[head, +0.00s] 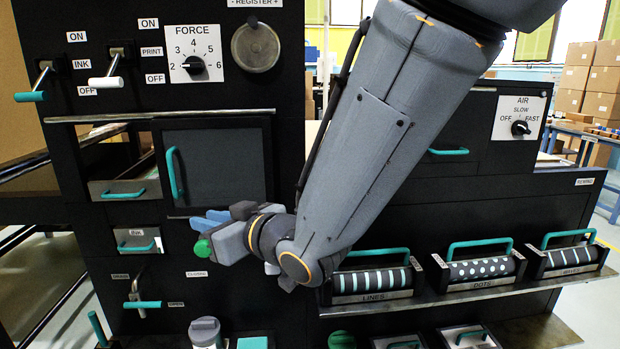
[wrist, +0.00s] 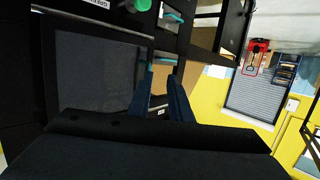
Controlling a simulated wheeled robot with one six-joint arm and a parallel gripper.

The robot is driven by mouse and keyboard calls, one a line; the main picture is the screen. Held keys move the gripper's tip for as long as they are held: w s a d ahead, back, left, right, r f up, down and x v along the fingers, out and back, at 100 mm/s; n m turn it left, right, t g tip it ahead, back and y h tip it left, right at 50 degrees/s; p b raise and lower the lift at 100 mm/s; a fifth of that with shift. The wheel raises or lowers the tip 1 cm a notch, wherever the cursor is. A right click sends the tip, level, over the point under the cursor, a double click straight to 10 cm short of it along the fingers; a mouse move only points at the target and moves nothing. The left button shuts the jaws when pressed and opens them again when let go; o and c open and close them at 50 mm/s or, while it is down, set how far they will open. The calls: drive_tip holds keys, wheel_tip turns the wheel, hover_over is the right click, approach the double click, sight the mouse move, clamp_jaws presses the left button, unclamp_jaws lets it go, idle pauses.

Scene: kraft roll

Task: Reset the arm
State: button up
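My gripper (head: 207,221) is at the end of my grey arm, which reaches down from the upper right across the front of the black machine. Its two blue fingers are at the lower edge of a dark square door (head: 213,165) with a teal handle. In the wrist view the fingers of my gripper (wrist: 164,68) stand apart with a gap between them, and nothing shows held. A green round knob (head: 203,248) is just below the fingers in the head view; whether they touch it I cannot tell. My forearm hides part of the machine's middle.
Levers (head: 107,80) and a FORCE dial (head: 194,66) are at the upper left. Patterned rollers with teal handles, such as the dots roller (head: 483,268), sit on a shelf at the right. A grey-lidded jar (head: 205,332) stands low in front. An AIR dial (head: 520,128) is at right.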

drive_tip(key=w+d+f+m+g+h+p, duration=0.1)
drive_tip(key=d+f+m+h, duration=0.3)
drive_tip(key=d, duration=0.8)
drive_tip(key=w+d+f+m+g+h+p, duration=0.1)
drive_tip(key=d+f+m+h, duration=0.1)
drive_tip(key=d+f+h, duration=0.75)
drive_tip(key=s+d+m+g+y+p, duration=0.1)
drive_tip(key=s+d+m+g, duration=0.3)
drive_tip(key=s+d, duration=1.2)
drive_tip(key=g, duration=0.3)
drive_tip(key=shift+d+m+g, duration=0.2)
drive_tip(key=shift+m+g, duration=0.1)
drive_tip(key=shift+g, duration=0.1)
drive_tip(key=shift+f, duration=0.1)
